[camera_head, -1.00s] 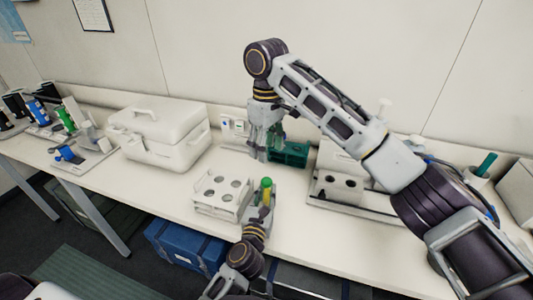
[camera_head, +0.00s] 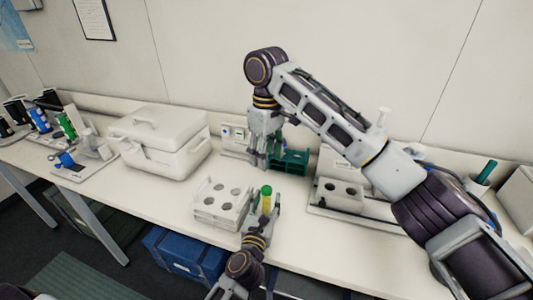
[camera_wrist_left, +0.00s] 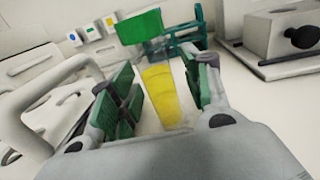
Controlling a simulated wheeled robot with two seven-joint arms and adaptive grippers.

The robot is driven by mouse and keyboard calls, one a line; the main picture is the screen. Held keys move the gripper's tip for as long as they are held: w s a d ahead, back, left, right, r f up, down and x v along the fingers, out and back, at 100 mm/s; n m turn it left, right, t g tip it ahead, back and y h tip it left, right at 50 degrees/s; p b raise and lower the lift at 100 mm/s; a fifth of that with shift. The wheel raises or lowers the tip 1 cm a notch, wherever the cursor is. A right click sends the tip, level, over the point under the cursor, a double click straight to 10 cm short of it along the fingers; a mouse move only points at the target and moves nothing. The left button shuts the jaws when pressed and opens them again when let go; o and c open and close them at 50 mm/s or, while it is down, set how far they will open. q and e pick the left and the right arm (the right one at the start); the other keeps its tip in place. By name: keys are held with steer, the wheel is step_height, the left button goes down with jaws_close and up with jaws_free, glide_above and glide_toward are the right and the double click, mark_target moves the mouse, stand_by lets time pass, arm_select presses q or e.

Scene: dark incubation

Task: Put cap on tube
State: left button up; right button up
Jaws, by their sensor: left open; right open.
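A tube (camera_head: 266,205) with yellow contents stands upright at the front of the bench. Its green cap (camera_head: 266,190) shows at its top. In the left wrist view the tube (camera_wrist_left: 160,95) has a clear upper part, and the cap (camera_wrist_left: 139,27) sits at its mouth, looking slightly askew. I cannot tell whether it is seated. My left gripper (camera_head: 264,211) is open, with one finger on each side of the tube; in the left wrist view its green pads (camera_wrist_left: 160,95) flank it. My right gripper (camera_head: 264,158) is open, pointing down behind the tube, beside a green rack.
A white rack (camera_head: 208,212) with several holes stands just left of the tube. The green rack (camera_head: 290,161) is behind. A white case (camera_head: 165,140) stands at left.

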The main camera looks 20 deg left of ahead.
arm_select(q)
steer(key=shift+s, duration=0.15)
steer(key=shift+s+d, duration=0.2)
steer(key=shift+s, duration=2.7)
steer(key=shift+s+d, duration=0.15)
steer(key=shift+s, duration=2.75)
